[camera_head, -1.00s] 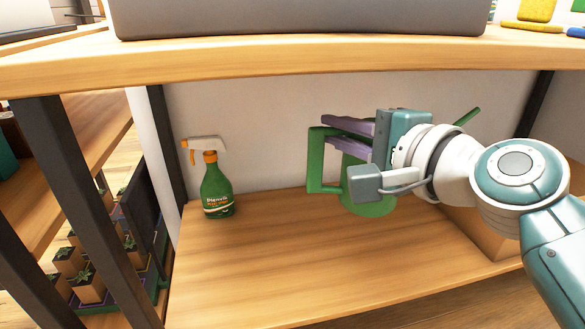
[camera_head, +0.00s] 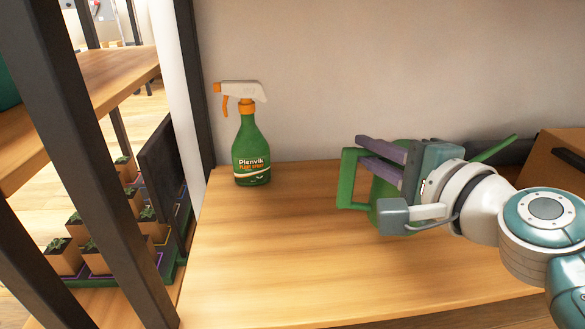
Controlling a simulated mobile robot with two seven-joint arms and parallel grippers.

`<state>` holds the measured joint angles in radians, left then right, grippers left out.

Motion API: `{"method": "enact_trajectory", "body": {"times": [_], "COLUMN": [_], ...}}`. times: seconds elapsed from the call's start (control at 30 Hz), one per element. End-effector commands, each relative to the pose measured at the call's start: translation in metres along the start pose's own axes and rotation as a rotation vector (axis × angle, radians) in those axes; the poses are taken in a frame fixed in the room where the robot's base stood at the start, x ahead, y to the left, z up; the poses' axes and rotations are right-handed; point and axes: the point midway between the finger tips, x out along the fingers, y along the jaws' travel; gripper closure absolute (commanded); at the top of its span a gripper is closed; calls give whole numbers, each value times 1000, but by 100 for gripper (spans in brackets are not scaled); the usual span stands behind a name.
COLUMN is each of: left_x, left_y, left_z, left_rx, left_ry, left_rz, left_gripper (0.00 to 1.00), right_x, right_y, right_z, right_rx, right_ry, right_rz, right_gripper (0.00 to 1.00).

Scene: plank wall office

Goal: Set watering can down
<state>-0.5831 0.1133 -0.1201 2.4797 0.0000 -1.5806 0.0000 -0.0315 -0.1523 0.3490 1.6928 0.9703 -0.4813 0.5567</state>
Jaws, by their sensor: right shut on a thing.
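A green watering can (camera_head: 385,219) is at the right of the shelf, its handle to the left and its spout pointing up to the right. It looks upright, and much of its body is hidden behind my gripper. My right gripper (camera_head: 382,155), with purple fingers, is shut on the watering can near its handle side. The can's base is low over the wooden shelf (camera_head: 290,270); I cannot tell whether it touches. My left gripper is not in view.
A green spray bottle (camera_head: 251,158) with a white and orange head stands at the back left of the shelf. A brown box (camera_head: 555,160) is at the far right. A dark post (camera_head: 85,150) rises at the left. The shelf's middle is clear.

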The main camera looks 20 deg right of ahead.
Motion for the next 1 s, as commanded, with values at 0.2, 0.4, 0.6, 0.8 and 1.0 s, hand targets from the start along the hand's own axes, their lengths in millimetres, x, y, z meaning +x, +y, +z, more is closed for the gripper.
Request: {"method": "enact_trajectory", "body": {"times": [0.2,0.4,0.6,0.8,1.0], "left_x": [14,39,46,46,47], "left_y": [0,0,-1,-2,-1], "left_z": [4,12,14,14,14], "left_rx": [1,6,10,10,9], "left_ry": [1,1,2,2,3], "left_rz": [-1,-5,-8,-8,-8], "left_gripper": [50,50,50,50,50], "right_x": [3,9,10,10,10], "right_y": [14,43,52,52,56], "right_z": [-2,-6,-7,-7,-7], "right_rx": [-2,-1,-3,-3,0], "right_ry": [1,1,1,1,0], "right_rz": [-6,-5,-7,-6,-2], "right_gripper": [100,100,100,100,75]}}
